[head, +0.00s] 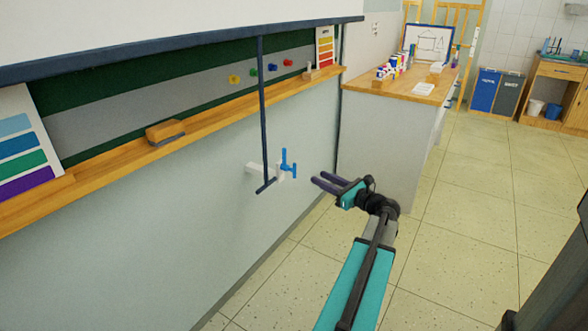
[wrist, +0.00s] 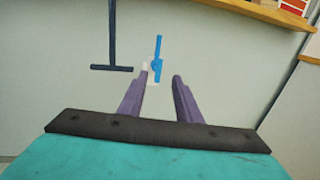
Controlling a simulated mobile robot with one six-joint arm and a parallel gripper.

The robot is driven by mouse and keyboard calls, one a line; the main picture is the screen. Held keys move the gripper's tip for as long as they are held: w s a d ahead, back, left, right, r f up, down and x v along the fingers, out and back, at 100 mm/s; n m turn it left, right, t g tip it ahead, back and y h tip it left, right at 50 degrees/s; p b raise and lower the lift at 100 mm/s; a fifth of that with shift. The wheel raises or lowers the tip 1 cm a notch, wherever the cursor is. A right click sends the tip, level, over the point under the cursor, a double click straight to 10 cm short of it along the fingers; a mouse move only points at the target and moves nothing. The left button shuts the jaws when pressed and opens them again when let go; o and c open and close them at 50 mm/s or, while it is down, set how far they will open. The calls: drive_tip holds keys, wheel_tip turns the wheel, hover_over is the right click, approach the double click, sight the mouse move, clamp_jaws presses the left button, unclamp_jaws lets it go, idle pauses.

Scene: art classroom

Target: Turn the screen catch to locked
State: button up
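The screen catch is a blue lever (head: 286,165) on a white mount (head: 257,170) on the grey wall under the chalk ledge. The blue lever (wrist: 157,60) stands upright in the wrist view, with a small knob at its lower part. A dark T-shaped pull bar (head: 264,185) hangs from the screen beside the catch, on its left; its crossbar (wrist: 112,68) also shows in the wrist view. My gripper (head: 320,182) is open and empty, to the right of the catch and apart from it. In the wrist view its fingers (wrist: 162,80) point toward the wall, with the lever beyond them.
A wooden ledge (head: 225,103) with an eraser (head: 165,132) runs along the wall above the catch. A white cabinet (head: 385,140) with a wooden top stands to the right of my gripper. The tiled floor (head: 480,190) is clear.

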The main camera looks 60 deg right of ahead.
sight(294, 166)
drive_tip(key=shift+w, duration=0.1)
drive_tip(key=b+x, duration=0.2)
drive_tip(key=x, duration=1.1)
drive_tip(key=shift+w, duration=0.35)
drive_tip(key=c, duration=0.7)
drive_tip(key=shift+f, duration=0.1)
clamp_jaws()
